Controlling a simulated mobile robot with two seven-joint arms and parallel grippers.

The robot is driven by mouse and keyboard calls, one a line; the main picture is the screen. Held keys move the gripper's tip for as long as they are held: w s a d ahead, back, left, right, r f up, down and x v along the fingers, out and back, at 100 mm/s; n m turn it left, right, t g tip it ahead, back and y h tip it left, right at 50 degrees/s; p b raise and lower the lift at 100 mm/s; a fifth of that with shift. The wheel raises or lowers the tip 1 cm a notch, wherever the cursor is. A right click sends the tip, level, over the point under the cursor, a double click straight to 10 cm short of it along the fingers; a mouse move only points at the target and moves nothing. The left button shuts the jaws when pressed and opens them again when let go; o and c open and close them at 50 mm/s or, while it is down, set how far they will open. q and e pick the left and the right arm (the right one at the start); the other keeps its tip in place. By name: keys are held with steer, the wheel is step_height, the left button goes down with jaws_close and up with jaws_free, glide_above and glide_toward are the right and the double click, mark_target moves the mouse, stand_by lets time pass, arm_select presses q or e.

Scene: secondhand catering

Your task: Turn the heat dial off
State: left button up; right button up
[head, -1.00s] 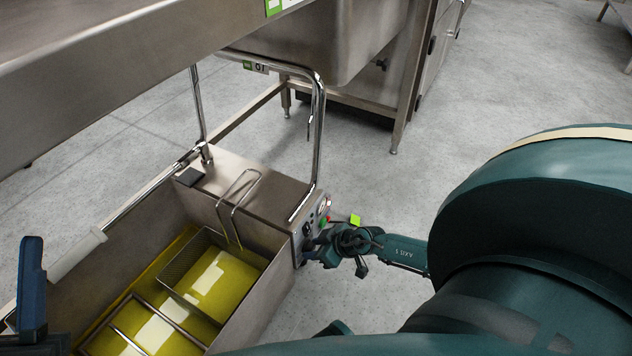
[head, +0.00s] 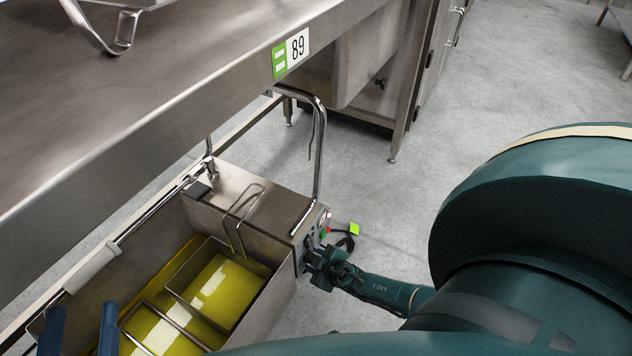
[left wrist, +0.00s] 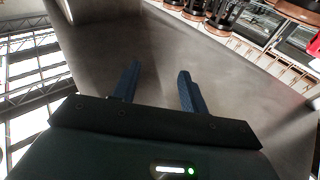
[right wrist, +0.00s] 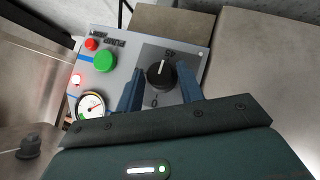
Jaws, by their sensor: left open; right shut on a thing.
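The heat dial (right wrist: 161,75) is a black round knob on the fryer's grey control panel (right wrist: 133,50). Its white pointer line aims up in the right wrist view, away from the 0 mark below it. My right gripper (right wrist: 160,84) is shut on the dial, one blue finger on each side; it also shows at the panel in the head view (head: 308,262). The fryer (head: 267,215) holds yellow oil and wire baskets. My left gripper (head: 80,330) is open and empty at the lower left of the head view, over the fryer's near end.
A steel table (head: 150,110) tagged 89 overhangs the fryer's left side. Grey floor (head: 400,210) lies open to the right.

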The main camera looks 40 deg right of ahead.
arm_select(q)
steer(key=shift+d+f+b, duration=0.1)
steer(key=shift+b, duration=0.35)
arm_select(e)
steer(key=shift+a+n+t+h, duration=0.1)
steer(key=shift+n+t+h, duration=0.2)
steer(key=shift+h, duration=0.1)
arm_select(q)
steer(key=shift+f, duration=0.1)
steer(key=shift+r, duration=0.35)
arm_select(e)
steer(key=o, duration=0.8)
arm_select(q)
steer(key=shift+s+r, duration=0.1)
arm_select(e)
steer(key=shift+s, duration=0.1)
